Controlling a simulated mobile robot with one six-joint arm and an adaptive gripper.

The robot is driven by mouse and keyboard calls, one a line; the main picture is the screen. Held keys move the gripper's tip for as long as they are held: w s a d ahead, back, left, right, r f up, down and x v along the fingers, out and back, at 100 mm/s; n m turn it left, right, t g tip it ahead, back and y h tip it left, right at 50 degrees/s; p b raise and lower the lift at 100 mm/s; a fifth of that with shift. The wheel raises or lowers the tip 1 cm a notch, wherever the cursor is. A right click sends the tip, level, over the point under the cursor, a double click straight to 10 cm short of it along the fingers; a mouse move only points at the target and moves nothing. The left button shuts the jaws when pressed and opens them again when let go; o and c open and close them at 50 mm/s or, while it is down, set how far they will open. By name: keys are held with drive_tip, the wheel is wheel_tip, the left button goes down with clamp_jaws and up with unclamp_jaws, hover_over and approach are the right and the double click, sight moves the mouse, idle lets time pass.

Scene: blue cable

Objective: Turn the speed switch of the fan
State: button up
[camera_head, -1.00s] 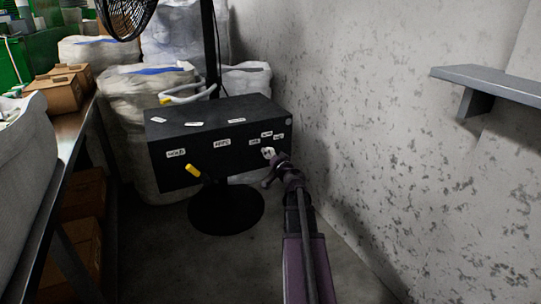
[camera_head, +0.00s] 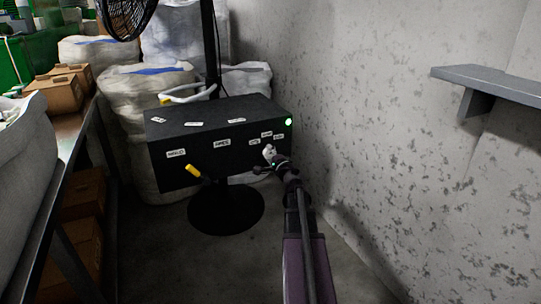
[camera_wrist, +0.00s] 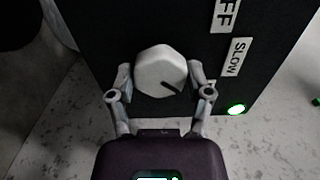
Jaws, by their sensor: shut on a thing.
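The fan's black control box (camera_head: 200,170) has a white speed knob (camera_head: 269,153) on its front face, at the right. In the wrist view the white, faceted knob (camera_wrist: 158,68) has a dark pointer line aimed to the lower right. My gripper (camera_head: 272,160) is shut on the knob, one finger on each side in the wrist view (camera_wrist: 160,80). Beside the knob are a label ending in "FF" (camera_wrist: 227,14), a "SLOW" label (camera_wrist: 237,57) and a third label mostly hidden by the right finger. A green light (camera_wrist: 236,109) is lit on the box.
The black fan head (camera_head: 128,17) is at the upper left, and its round base (camera_head: 225,210) is below the box. A yellow lever (camera_head: 192,170) sticks out at the left. A wall (camera_head: 400,170) with a grey shelf (camera_head: 490,78) bounds the right; a bench (camera_head: 65,140) stands left.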

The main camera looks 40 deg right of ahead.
drive_tip(key=shift+w+m, duration=0.15)
drive_tip(key=shift+m, duration=0.75)
drive_tip(key=o, duration=1.1)
drive_tip(key=shift+o, duration=0.2)
drive_tip(key=v, duration=1.2)
